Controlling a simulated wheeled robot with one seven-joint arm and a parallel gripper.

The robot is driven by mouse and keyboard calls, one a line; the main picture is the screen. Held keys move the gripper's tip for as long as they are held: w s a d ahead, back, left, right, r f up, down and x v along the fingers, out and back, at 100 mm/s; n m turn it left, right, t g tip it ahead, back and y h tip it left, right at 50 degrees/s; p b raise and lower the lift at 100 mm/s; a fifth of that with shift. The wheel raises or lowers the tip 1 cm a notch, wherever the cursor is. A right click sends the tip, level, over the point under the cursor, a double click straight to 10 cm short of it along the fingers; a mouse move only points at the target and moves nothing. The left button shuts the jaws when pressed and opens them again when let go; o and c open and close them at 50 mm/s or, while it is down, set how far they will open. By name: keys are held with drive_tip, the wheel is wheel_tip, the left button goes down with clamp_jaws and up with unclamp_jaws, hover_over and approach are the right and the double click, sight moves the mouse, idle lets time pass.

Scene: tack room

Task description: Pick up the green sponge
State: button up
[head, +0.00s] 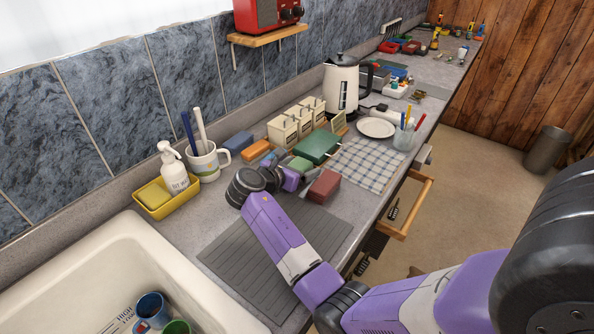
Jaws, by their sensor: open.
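A small green sponge (300,163) lies on the grey counter, just beyond my gripper in the head view. It sits between a blue-grey block and a larger dark green box. My gripper (307,184) is low over the counter, on the near side of the sponge and close to it. It is open, and I see nothing held in it. My wrist hides part of the area around the sponge, and I cannot tell whether the fingers touch it.
A brown-red block (323,187) lies just right of my gripper. The dark green box (317,145), orange block (257,150) and white canisters (283,130) crowd the back. A checked cloth (365,163) lies right. The sink (150,270) is at near left; an open drawer (410,205) juts out.

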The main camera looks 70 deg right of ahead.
drive_tip(key=c, duration=1)
drive_tip(key=shift+c, duration=0.2)
